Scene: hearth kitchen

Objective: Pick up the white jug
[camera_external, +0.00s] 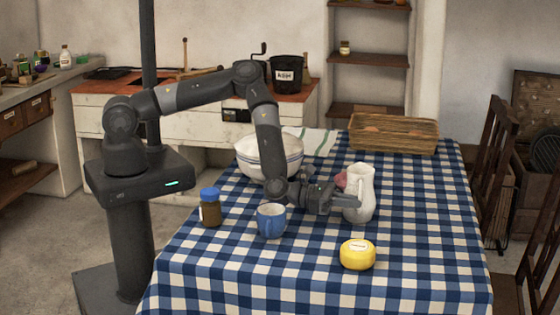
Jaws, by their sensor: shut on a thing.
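The white jug (362,192) stands upright on the table with the blue checked cloth. Its handle faces right. My gripper (349,200) reaches it from the left and is shut on the jug's left side at about mid height. The jug's base looks to be on or very close to the cloth. A small reddish-pink thing (341,180) shows beside the jug's upper left, behind my gripper; I cannot tell what it is. The far finger is hidden.
A yellow round thing (357,254) lies in front of the jug. A blue cup (271,220) and a blue-lidded jar (210,207) stand left, near my arm. A large white bowl (268,157) and a wooden crate (394,133) are behind. The cloth right of the jug is clear.

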